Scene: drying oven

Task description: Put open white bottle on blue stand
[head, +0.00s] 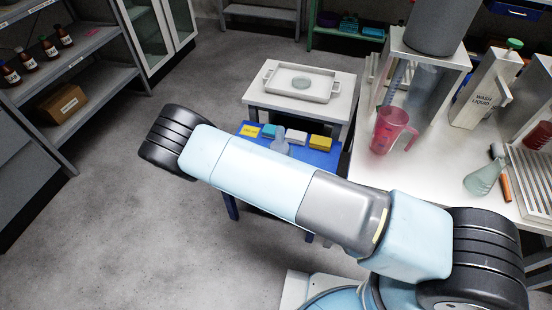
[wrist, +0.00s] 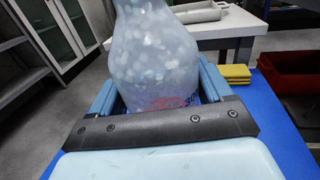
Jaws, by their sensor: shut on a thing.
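A translucent whitish bottle (wrist: 152,50) fills the middle of the wrist view, upright, with its top cut off and pink and blue marks low on it. My gripper (wrist: 158,88) is shut on it, one blue finger at each side. In the head view the bottle (head: 281,144) shows behind my arm, over the blue stand (head: 318,158); my arm hides my gripper there. The stand also shows in the wrist view (wrist: 268,122). The bottle's base is hidden, so I cannot tell whether it touches the stand.
A white table with a tray (head: 318,94) stands behind. A red bin (wrist: 299,76) is at the right. The bench at right holds a pink jug (head: 389,130) and a flask (head: 486,176).

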